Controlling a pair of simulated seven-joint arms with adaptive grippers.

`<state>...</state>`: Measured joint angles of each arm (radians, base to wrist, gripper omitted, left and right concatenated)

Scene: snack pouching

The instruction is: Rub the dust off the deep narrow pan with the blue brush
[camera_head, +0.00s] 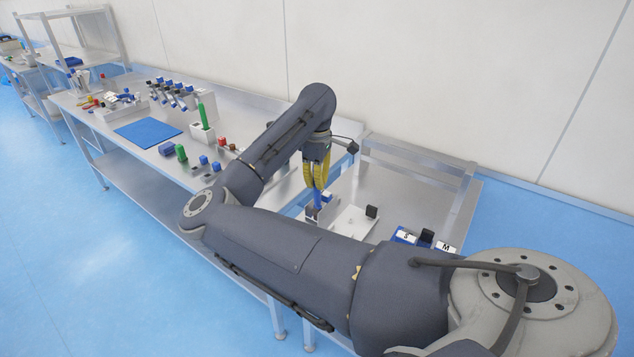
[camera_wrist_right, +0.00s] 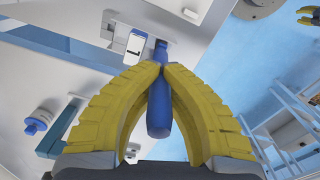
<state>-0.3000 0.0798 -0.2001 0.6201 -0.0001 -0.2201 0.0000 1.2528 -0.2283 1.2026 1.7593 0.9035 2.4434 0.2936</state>
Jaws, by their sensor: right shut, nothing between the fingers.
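My right gripper (camera_head: 317,185) points down over the right-hand metal table, its yellow fingers closed together at the tips. A blue rod-like handle, likely the blue brush (camera_wrist_right: 159,118), lines up with the fingertips in the right wrist view; blue also shows just below them in the head view (camera_head: 317,200). The fingers are shut with no visible firm grip on it. A white open tray (camera_head: 348,222) stands beside the gripper. I cannot tell which thing is the deep narrow pan, and no dust can be made out. Yellow fingers, likely my left gripper (camera_wrist_right: 306,16), show small at the wrist view's corner.
Containers labelled S (camera_head: 404,236) and M (camera_head: 445,247) stand near the front right. The long metal table holds a blue mat (camera_head: 147,132), a green-topped bottle (camera_head: 205,115) and several small coloured items. My right arm hides part of both tables.

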